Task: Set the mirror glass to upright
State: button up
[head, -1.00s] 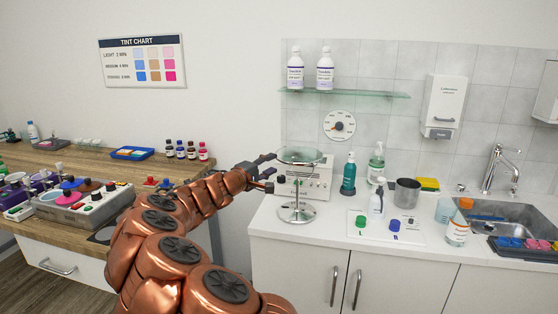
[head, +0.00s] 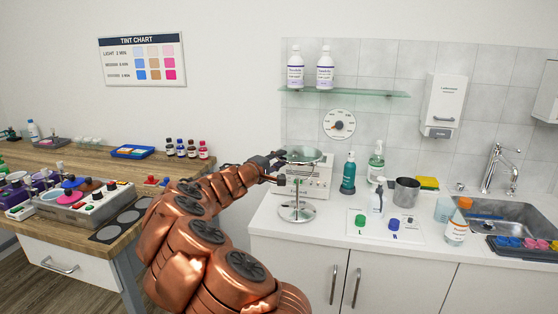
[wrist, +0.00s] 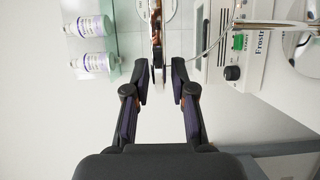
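The mirror is a round glass on a metal stand with a round base (head: 297,212), on the white counter. In the head view its glass (head: 306,156) lies nearly flat, not upright. In the wrist view, which is turned sideways, the glass (wrist: 156,28) shows edge-on as a thin strip. My gripper (head: 281,166) is at the left edge of the glass. In the wrist view my gripper (wrist: 160,76) is open, with the near rim between its two fingertips. A gap shows on each side, and it holds nothing.
A white device (head: 318,186) with a dark knob stands close behind the mirror. A teal bottle (head: 348,174), a metal cup (head: 405,192) and a white board (head: 375,225) are to the right. A glass shelf (head: 350,94) with two bottles hangs above.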

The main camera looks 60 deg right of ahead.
grip_shut()
jog(key=shift+a+r, duration=0.1)
dwell(0.4)
